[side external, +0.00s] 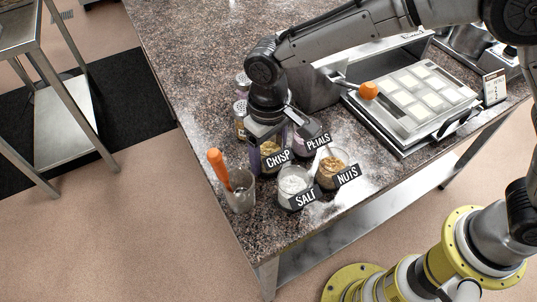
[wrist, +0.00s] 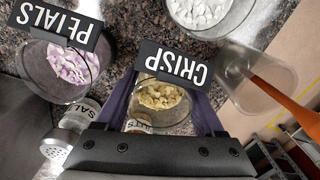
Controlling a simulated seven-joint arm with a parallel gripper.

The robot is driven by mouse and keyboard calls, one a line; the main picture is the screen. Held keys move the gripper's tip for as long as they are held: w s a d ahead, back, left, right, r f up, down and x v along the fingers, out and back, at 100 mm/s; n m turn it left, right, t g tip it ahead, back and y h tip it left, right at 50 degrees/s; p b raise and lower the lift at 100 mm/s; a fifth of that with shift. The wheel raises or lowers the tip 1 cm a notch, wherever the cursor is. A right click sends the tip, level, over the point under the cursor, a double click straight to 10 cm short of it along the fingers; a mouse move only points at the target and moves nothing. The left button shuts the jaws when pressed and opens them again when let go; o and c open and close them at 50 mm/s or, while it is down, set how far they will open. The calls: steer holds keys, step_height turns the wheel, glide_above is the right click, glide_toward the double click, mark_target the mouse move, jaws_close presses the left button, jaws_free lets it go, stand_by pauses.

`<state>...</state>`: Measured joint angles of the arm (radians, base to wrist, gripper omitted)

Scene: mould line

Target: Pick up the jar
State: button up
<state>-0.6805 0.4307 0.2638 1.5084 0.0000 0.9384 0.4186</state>
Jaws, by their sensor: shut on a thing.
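A clear jar of yellowish flakes with a black CRISP sign (wrist: 174,66) is between the two purple fingers of my gripper (wrist: 165,105) in the wrist view. The flakes (wrist: 160,98) show inside the jar. In the side view my gripper (side external: 268,140) points down over the crisp jar (side external: 271,158), with its fingers shut on it. The gripper hides part of the jar, and I cannot tell whether its base touches the counter.
Close by stand jars of petals (side external: 309,128), salt (side external: 291,183) and nuts (side external: 331,166), and a glass (side external: 242,196) holding an orange-handled tool (side external: 219,168). Metal-topped shakers (side external: 240,107) stand behind. A mould tray (side external: 425,90) lies right. The counter's far left is clear.

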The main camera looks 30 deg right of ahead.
mark_target(269, 145)
steer(key=shift+r, duration=0.45)
step_height(269, 145, up, 2)
steer(key=shift+r, duration=0.2)
steer(key=s+d+r+n, duration=0.3)
steer(key=s+d+r, duration=0.55)
steer(key=r, duration=0.45)
steer(key=w+d+r+n, duration=0.1)
steer(key=w+d+r, duration=0.25)
steer(key=w, duration=0.45)
steer(key=w+d+r, duration=0.2)
steer(key=w+d, duration=0.3)
steer(key=w, duration=0.4)
steer(key=w+d+f+m, duration=0.1)
steer(key=w+d, duration=0.2)
steer(key=d, duration=0.5)
steer(key=w+d+f+m, duration=0.1)
steer(key=w+d+f, duration=0.1)
steer(key=d, duration=0.7)
steer(key=w+d+f+m, duration=0.2)
steer(key=w+d, duration=0.2)
steer(key=d, duration=0.4)
steer(key=shift+d+f, duration=0.15)
steer(key=shift+d, duration=0.15)
steer(key=shift+f, duration=1.25)
